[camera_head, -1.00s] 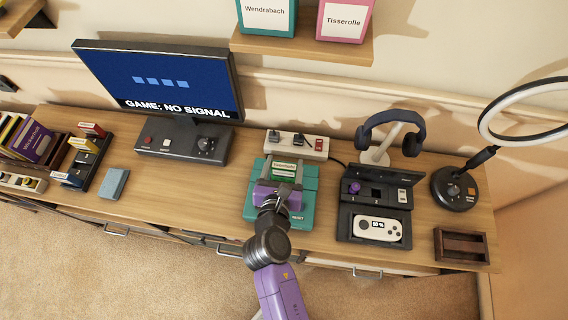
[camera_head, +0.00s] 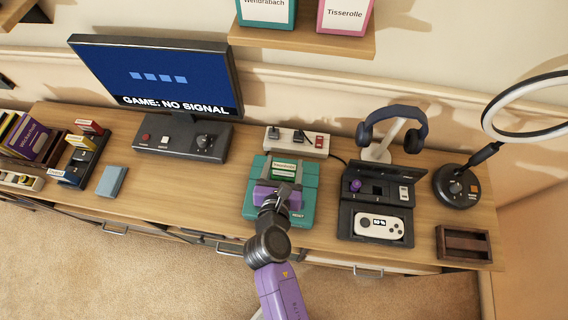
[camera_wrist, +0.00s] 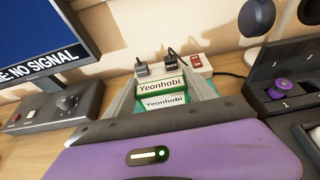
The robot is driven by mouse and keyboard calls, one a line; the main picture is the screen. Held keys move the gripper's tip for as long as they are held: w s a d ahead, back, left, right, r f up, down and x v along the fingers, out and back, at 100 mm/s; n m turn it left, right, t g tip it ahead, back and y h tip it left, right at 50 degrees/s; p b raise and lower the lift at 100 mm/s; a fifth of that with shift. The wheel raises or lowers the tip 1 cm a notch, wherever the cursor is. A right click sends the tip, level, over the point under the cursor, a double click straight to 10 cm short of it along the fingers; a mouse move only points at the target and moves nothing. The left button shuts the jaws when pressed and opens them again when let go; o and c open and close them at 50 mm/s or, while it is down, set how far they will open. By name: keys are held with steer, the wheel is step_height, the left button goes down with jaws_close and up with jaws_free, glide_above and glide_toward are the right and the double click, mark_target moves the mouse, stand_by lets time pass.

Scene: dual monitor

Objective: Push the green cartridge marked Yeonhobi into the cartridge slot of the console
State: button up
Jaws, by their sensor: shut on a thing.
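The green cartridge (camera_head: 284,163) with white Yeonhobi labels stands at the console's slot area. In the wrist view the cartridge (camera_wrist: 162,88) shows its top and front labels, with one grey finger on each side. My gripper (camera_wrist: 164,96) is shut on it. In the head view my gripper (camera_head: 284,178) comes over the console from the front. The teal console (camera_head: 308,182) lies flat on the desk. The cartridge's lower end and the slot are hidden, so I cannot tell how deep it sits.
A white power strip (camera_head: 297,141) lies close behind the console. A black case with a handheld (camera_head: 378,227) and a headphone stand (camera_head: 379,154) are to the right. A monitor (camera_head: 158,75) and a dark control box (camera_head: 183,139) are to the left. Desk beside the console is clear.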

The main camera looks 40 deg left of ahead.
steer(key=shift+f+b, duration=0.5)
steer(key=shift+f, duration=0.3)
steer(key=o, duration=1.5)
steer(key=shift+s, duration=0.1)
steer(key=v, duration=0.7)
steer(key=shift+s+d+r, duration=0.15)
steer(key=shift+s, duration=0.1)
